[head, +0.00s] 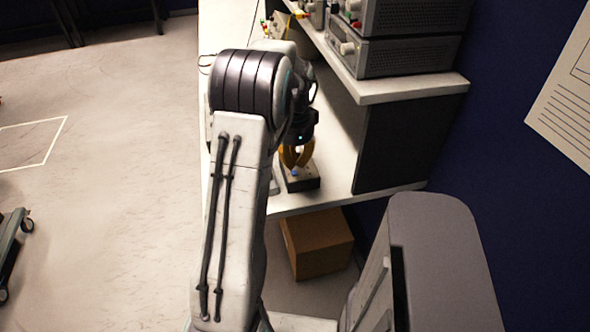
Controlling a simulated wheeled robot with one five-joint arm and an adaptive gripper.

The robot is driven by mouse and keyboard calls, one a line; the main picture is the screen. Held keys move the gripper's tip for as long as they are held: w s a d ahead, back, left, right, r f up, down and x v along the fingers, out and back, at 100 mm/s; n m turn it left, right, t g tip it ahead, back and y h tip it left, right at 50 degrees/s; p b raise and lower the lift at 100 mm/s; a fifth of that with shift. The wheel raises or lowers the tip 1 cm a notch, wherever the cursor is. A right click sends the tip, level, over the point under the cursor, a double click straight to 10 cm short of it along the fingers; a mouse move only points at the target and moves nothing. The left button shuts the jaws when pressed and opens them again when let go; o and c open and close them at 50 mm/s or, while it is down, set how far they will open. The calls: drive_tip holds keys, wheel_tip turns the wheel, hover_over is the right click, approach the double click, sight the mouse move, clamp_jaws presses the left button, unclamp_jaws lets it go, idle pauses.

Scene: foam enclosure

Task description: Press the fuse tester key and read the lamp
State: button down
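A small black box (303,184), which looks like the fuse tester, sits on the white bench near its front edge. A small blue spot (294,172) shows on its top, just below my fingertips; I cannot tell whether it is the key or the lamp. My gripper (294,165) has orange fingers pointing down over the box. Their tips converge and look shut, with nothing seen between them. I cannot tell whether they touch the box. My arm hides part of the bench to the left. No lit lamp can be made out.
Grey bench instruments (405,48) stand on a raised shelf (400,88) to the right of my gripper, with a dark side panel below. A cardboard box (318,243) lies under the bench. Cables run at the back. The floor at left is open, with a wheeled stand (12,245) at its edge.

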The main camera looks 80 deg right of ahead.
sight(295, 177)
drive_tip(key=shift+f, duration=1.7)
drive_tip(key=shift+f+b, duration=0.6)
drive_tip(key=shift+f, duration=0.3)
drive_tip(key=shift+a, duration=0.2)
wheel_tip(295, 177, up, 15)
drive_tip(key=p, duration=0.3)
drive_tip(key=shift+d+f, duration=0.15)
drive_tip(key=shift+d, duration=0.05)
